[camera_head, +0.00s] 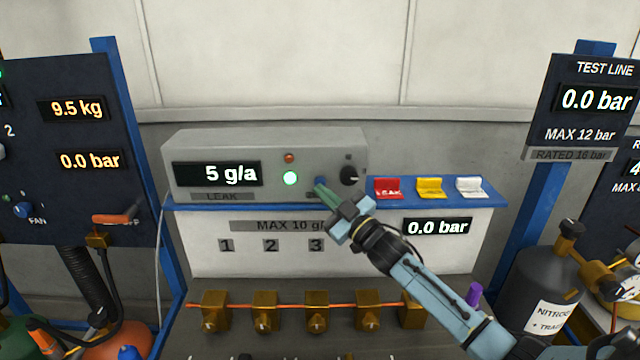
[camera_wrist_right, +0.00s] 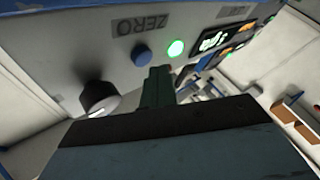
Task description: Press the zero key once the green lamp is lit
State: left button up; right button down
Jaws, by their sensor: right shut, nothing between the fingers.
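The grey leak meter (camera_head: 265,148) stands on the blue shelf, and its display reads 5 g/a. Its green lamp (camera_head: 290,178) is brightly lit; it also glows in the wrist view (camera_wrist_right: 176,48). The blue zero key (camera_wrist_right: 142,55) sits beside the lamp under the ZERO label; in the head view the key (camera_head: 320,182) is partly hidden by my fingers. My right gripper (camera_head: 328,193) is shut and empty, its tips close in front of the key. In the wrist view the fingertips (camera_wrist_right: 159,73) appear just beside the key; I cannot tell whether they touch. My left gripper is out of view.
A black knob (camera_head: 349,175) is right of the key, and a dark red lamp (camera_head: 289,157) is above the green one. Red, yellow (camera_head: 430,187) and white clips sit on the blue shelf (camera_head: 490,193). Brass valves (camera_head: 316,312) line the front below.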

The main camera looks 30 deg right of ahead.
dwell(0.7)
jog(key=shift+w+d, duration=0.2)
jog(key=shift+w, duration=0.2)
jog(key=shift+w+d+b, duration=0.25)
jog(key=shift+w+b, duration=0.05)
jog(key=shift+b, duration=0.05)
dwell(0.6)
jog(key=shift+s+a+p, duration=0.45)
jog(key=shift+s+p, duration=0.1)
jog(key=shift+s, duration=0.15)
jog(key=s+a+p, duration=0.1)
jog(key=s+p, duration=0.1)
jog(key=s, duration=0.1)
jog(key=s+a+p, duration=0.1)
jog(key=shift+s+a, duration=0.15)
jog(key=shift+a, duration=0.2)
